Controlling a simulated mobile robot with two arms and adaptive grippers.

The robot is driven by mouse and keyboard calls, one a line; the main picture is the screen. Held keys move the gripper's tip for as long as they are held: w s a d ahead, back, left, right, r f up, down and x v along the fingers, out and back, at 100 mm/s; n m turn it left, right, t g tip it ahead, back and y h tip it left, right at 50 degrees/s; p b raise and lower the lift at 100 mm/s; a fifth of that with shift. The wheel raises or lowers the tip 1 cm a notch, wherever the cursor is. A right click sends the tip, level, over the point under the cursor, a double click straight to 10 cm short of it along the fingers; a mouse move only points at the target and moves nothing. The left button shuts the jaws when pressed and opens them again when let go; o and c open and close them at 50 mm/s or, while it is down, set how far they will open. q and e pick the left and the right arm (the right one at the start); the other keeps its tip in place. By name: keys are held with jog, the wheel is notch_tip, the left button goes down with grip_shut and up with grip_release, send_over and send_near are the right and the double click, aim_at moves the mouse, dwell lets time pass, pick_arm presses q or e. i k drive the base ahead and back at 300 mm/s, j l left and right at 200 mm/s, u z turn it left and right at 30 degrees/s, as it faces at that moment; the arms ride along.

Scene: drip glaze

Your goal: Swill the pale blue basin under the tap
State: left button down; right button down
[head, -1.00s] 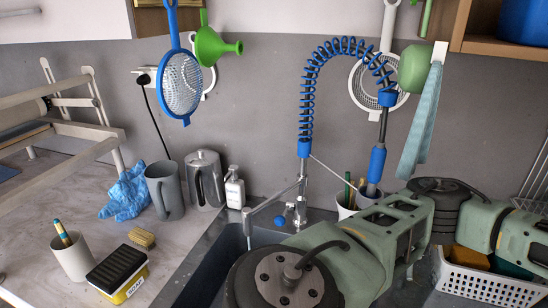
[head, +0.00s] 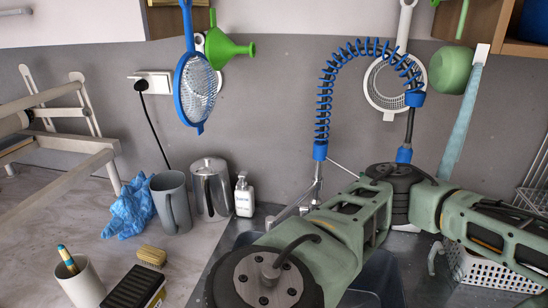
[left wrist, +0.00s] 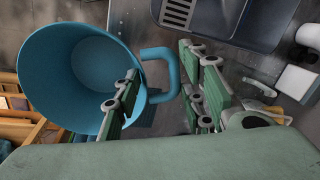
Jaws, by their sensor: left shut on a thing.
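The blue basin (left wrist: 50,85), a deep round vessel with a loop handle, shows in the left wrist view with its open mouth towards the camera. My left gripper (left wrist: 165,95) has its green fingers on either side of the handle and is shut on it. The basin is not visible in the head view, where my left arm crosses the sink and leaves at the right. The tap (head: 315,185) stands behind the sink, with a blue coiled hose (head: 322,105), partly hidden by my arm. My right gripper is not in view.
A white basket (head: 485,270) stands right of the sink. The sink (left wrist: 235,20) shows in the wrist view.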

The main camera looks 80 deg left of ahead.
aim_at(304, 208)
jog(key=k+j, duration=0.2)
jog(key=k, duration=0.25)
jog(key=k+j+z, duration=0.1)
jog(key=k+j, duration=0.15)
jog(key=k, duration=0.2)
jog(key=k+j, duration=0.15)
jog(key=k, duration=0.3)
jog(key=j+z, duration=0.05)
